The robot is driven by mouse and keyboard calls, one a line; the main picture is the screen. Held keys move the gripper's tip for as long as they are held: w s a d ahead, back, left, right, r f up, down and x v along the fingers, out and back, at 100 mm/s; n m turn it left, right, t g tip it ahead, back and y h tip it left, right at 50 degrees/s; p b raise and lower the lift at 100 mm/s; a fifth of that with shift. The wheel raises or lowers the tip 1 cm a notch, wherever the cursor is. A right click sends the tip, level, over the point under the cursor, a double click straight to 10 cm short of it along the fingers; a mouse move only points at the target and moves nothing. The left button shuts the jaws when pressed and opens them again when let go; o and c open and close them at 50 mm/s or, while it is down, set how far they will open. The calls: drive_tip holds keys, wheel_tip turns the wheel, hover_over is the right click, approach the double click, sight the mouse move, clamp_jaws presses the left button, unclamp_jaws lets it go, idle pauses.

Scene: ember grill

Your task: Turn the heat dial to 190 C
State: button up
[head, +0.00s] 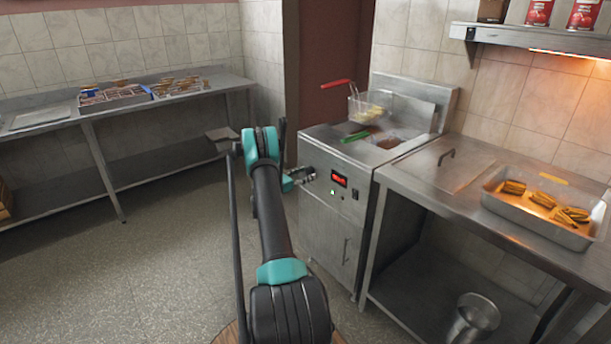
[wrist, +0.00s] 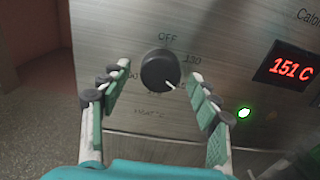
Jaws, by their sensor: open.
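The heat dial (wrist: 160,70) is a round black knob on the fryer's steel front panel. Its white pointer line points down and to the right. OFF is printed above it and 130 at its upper right; a mark ending in 90 at its left is partly covered by a finger. The lower marks are hard to read. The red display (wrist: 287,66) reads 151 C. My gripper (wrist: 158,87) is open, with one finger on each side of the dial; I cannot tell whether they touch it. In the head view my gripper (head: 309,174) is at the fryer front (head: 322,235).
A green light (wrist: 244,113) glows below the display. A fry basket (head: 368,108) with a red handle sits over the fryer. A steel counter (head: 425,178) with a food tray (head: 540,222) stands right of it. Open floor (head: 180,270) lies to the left.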

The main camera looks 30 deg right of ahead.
drive_tip(key=c, duration=1.2)
drive_tip(key=shift+o, duration=0.2)
